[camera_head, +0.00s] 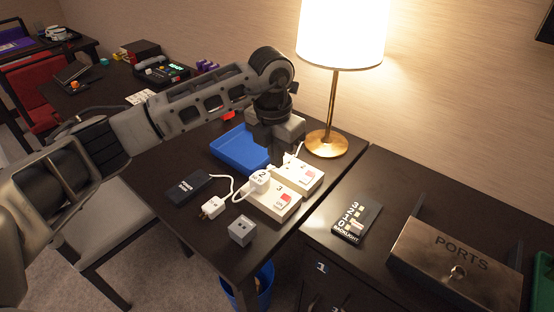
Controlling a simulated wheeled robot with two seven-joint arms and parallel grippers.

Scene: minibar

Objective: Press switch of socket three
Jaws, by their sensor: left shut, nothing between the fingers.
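A white socket (268,206) with a red switch (283,200) stands near the table's front right edge. A dark mark like a "3" shows by its switch. A second white socket (312,184) with a red switch (307,173) is just behind it. A white plug marked "2" (259,181) sits at the left end of the front socket. My left gripper (277,160) points down, shut and empty, behind and above the sockets. I cannot tell its exact height or whether it touches anything. My right gripper is out of view.
A blue tray (232,152) lies left of my gripper, and a lamp (332,110) stands behind. A dark device (187,190), a white plug (212,207) and a grey cube (241,231) lie in front. A backlight panel (356,218) and PORTS box (455,268) are right.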

